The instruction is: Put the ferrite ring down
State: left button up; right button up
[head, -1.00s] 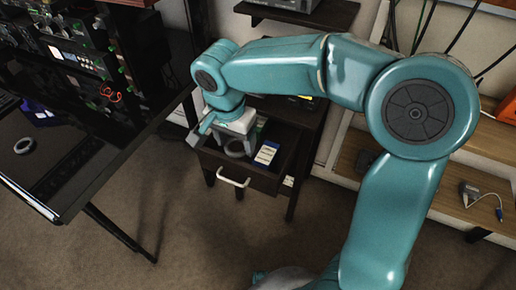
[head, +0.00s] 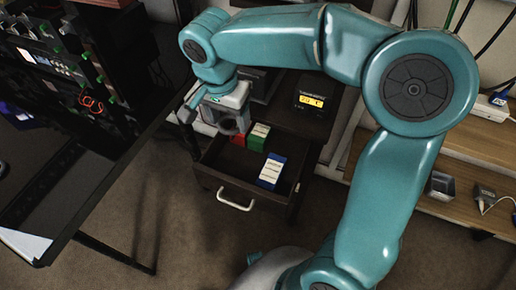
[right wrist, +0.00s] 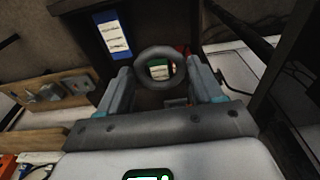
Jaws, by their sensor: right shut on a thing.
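The dark grey ferrite ring (right wrist: 178,68) is held between the two fingers of my right gripper (right wrist: 160,80) in the right wrist view, with its hole facing the camera. In the head view, my right gripper (head: 226,112) is above the back left part of the open drawer (head: 226,182). The ring (head: 229,127) shows small and blurred below the gripper, apart from the drawer floor. My left gripper is not in view.
The drawer holds a blue and white box (head: 270,171), a green box (head: 258,136) and a red box (head: 238,138). Its front middle floor is clear. A display unit (head: 313,101) stands behind it. A dark table (head: 95,185) is at left, shelves at right.

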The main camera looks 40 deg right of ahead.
jog(key=b, duration=0.4)
send_over(237, 171)
jog(key=f, duration=1.5)
jog(key=shift+s+a, duration=0.2)
jog(key=shift+a, duration=0.05)
notch_tip(237, 171, down, 5)
jog(key=shift+w+b, duration=0.1)
jog(key=shift+b, duration=0.7)
jog(key=shift+r, duration=0.1)
jog(key=o, duration=1.1)
